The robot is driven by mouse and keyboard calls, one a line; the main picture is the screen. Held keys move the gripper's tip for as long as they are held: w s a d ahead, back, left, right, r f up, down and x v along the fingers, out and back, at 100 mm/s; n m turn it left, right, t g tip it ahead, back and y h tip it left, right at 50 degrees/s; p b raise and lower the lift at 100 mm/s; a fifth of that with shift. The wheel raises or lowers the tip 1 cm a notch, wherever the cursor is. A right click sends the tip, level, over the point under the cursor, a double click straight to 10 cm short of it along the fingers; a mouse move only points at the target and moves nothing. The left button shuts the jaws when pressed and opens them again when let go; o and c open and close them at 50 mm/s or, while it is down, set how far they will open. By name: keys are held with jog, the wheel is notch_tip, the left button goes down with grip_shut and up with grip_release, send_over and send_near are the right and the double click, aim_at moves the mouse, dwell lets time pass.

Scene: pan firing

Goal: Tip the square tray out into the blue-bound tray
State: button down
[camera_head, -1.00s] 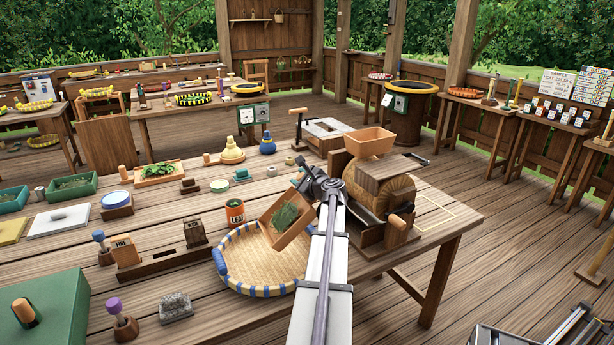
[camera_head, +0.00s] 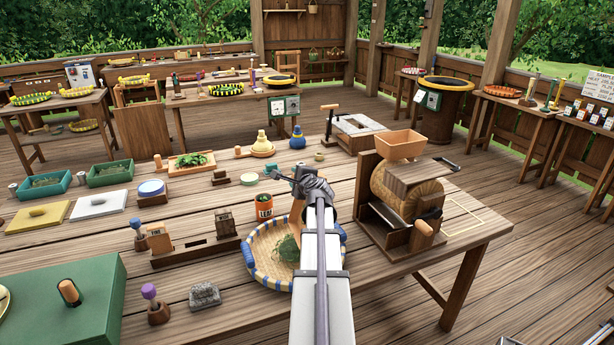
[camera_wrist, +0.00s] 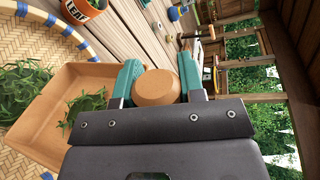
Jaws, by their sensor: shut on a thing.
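The square tray (camera_head: 297,211) is a small wooden tray, steeply tilted over the blue-bound tray (camera_head: 266,262), a round woven tray with a blue and cream rim. In the wrist view, green leaves (camera_wrist: 25,88) lie on the weave beyond the square tray's edge (camera_wrist: 52,92), and some leaves (camera_wrist: 84,105) are still inside it. In the head view a leaf clump (camera_head: 288,248) shows on the weave. My gripper (camera_wrist: 157,75) has teal fingers shut on the square tray's rounded wooden handle (camera_wrist: 155,88). My arm hides the blue-bound tray's right part in the head view.
An orange LEAF can (camera_head: 264,207) stands just behind the blue-bound tray. A wooden mill with a hopper (camera_head: 401,145) stands close to the right of my arm. A grey stone block (camera_head: 205,295) and a slotted wooden rack (camera_head: 195,252) are at the left.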

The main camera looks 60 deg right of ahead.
jog(key=w+a+f+n+g+h+b, duration=0.1)
jog(key=w+a+f+n+b, duration=0.3)
jog(key=w+a, duration=0.4)
jog(key=shift+w+a+f+n+g+h+b, duration=0.15)
jog(key=shift+a+f+n+g+h+b, duration=0.4)
jog(key=shift+a+n, duration=0.8)
jog(key=shift+a+r+m, duration=0.15)
jog(key=shift+m, duration=0.1)
